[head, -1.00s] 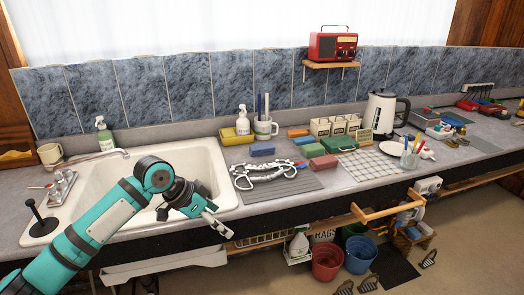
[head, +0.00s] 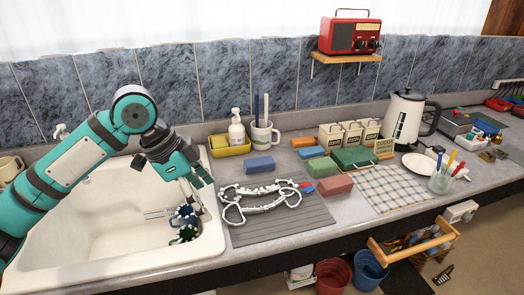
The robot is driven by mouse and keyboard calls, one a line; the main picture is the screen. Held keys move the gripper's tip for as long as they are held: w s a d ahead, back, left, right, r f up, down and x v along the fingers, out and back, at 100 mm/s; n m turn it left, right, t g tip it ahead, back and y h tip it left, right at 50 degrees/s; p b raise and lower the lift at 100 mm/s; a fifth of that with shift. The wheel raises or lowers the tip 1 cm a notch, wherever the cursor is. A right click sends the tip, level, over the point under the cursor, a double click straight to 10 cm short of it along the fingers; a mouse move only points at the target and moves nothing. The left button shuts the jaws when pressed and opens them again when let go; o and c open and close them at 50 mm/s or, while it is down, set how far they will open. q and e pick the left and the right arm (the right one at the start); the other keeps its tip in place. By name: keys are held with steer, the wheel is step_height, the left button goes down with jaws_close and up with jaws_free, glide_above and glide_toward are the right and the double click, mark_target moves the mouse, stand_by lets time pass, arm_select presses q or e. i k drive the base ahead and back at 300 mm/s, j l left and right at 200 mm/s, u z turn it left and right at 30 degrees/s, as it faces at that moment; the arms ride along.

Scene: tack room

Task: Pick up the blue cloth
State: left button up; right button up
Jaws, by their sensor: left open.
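A blue folded, block-like piece (head: 260,165) lies on the counter behind the grey ribbed mat; I cannot tell whether it is cloth or sponge. A small dark-blue and teal shape (head: 184,228) shows low in the sink, just below my left gripper; I cannot tell what it is. My left gripper (head: 198,192) is open, over the right part of the sink and left of the mat. It holds nothing that I can see. My right gripper is not in view.
The white sink (head: 85,225) has a raised rim. White tangled tack (head: 262,202) lies on the grey mat (head: 285,225). A mug (head: 262,138), soap bottle (head: 236,131), green box (head: 354,158), red block (head: 335,184) and kettle (head: 404,118) crowd the counter.

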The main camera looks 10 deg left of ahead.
mark_target(264, 163)
steer(key=i, duration=1.15)
